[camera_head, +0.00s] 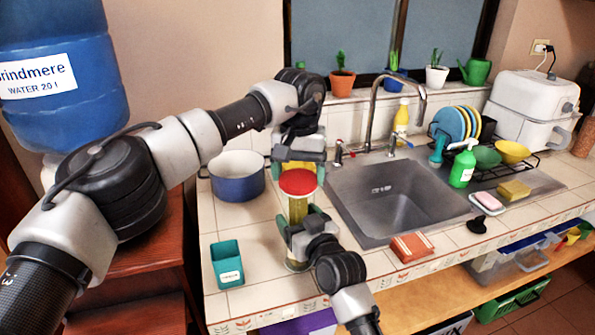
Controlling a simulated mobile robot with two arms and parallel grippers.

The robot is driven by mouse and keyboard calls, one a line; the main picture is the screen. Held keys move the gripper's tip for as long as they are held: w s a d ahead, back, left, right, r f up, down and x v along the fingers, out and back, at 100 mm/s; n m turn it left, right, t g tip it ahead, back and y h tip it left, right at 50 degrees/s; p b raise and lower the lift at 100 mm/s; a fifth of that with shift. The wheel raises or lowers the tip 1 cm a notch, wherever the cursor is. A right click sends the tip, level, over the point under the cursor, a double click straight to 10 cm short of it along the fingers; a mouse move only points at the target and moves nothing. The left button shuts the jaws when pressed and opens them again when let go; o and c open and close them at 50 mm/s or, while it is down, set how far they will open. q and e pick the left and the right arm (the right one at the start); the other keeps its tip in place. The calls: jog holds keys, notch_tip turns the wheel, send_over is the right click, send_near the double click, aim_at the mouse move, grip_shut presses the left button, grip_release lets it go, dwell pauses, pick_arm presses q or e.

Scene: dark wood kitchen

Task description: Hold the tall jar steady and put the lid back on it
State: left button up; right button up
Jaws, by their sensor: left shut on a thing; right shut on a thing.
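The tall jar (298,211) stands upright on the tiled counter, left of the sink; its contents look yellow-green. My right gripper (298,226) is shut around the jar's body from the front, and its wrist hides much of the lower part. The red lid (298,183) is at the jar's mouth, roughly in line with it. My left gripper (298,163) comes from above and behind and is shut on the lid. I cannot tell whether the lid rests on the rim or hovers just over it.
A blue pot (237,187) stands to the left behind the jar, and a teal cup (227,272) stands at the front left. The sink (380,225) with its faucet (374,110) is close on the right.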

pick_arm(q)
jog(key=m, duration=0.3)
jog(key=shift+r, duration=0.1)
pick_arm(e)
jog(key=shift+f, duration=0.1)
pick_arm(q)
jog(key=o, duration=0.8)
notch_tip(320, 180, up, 12)
pick_arm(e)
jog(key=o, duration=1.8)
jog(key=shift+s, duration=0.15)
pick_arm(q)
jog(key=shift+f+b, duration=0.65)
jog(key=shift+f, duration=0.05)
pick_arm(e)
jog(key=v, duration=1)
jog(key=shift+s+d, duration=0.2)
jog(key=shift+s, duration=0.1)
